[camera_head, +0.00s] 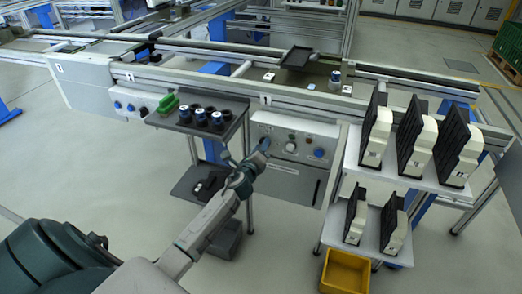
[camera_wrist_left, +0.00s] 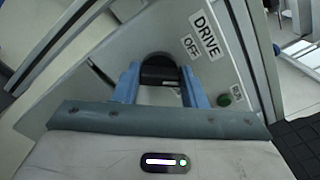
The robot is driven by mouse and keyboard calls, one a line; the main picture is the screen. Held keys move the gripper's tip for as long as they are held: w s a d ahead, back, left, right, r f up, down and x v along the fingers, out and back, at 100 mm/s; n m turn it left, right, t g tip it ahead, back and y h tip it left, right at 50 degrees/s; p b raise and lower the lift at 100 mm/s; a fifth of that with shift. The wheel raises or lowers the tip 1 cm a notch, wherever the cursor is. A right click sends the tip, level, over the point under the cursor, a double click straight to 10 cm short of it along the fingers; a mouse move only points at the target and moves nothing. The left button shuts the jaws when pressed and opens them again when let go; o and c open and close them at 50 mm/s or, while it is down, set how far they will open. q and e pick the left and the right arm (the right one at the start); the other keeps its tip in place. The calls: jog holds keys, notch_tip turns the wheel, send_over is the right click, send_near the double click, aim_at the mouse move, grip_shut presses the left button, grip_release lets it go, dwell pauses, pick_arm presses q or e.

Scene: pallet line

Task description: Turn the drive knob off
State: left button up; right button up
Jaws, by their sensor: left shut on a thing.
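The drive knob (camera_wrist_left: 159,72) is a dark round knob on a light grey panel (camera_wrist_left: 225,75). The wrist view shows a DRIVE label (camera_wrist_left: 206,33), an OFF label (camera_wrist_left: 191,47) and a green lamp (camera_wrist_left: 224,100) beside a small RUN label. My left gripper (camera_wrist_left: 160,76) has its two blue fingers on either side of the knob, shut on it. In the head view my left gripper (camera_head: 261,149) reaches the left part of the control panel (camera_head: 268,130) and covers the knob. The knob's pointer direction cannot be made out. My right gripper is not in view.
A dark shelf (camera_head: 236,106) with several dark cups and a green piece stands left of the panel. A white rack (camera_head: 400,175) with several black-and-white units is to the right, with a yellow bin (camera_head: 345,272) below. The conveyor (camera_head: 230,62) runs behind.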

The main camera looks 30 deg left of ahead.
pick_arm(q)
jog(key=shift+f+n+b, duration=0.15)
jog(key=shift+n+b, duration=1.45)
jog(key=shift+n, duration=2.4)
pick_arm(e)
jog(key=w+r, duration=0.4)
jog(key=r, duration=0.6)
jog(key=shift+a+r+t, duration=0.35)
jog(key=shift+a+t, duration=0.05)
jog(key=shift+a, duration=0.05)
pick_arm(q)
jog(key=o, duration=1)
jog(key=b+v, duration=0.1)
jog(key=v, duration=0.9)
jog(key=shift+s, duration=0.35)
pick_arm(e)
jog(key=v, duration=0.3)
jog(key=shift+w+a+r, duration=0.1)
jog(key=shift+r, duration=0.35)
pick_arm(q)
jog(key=shift+d, duration=0.1)
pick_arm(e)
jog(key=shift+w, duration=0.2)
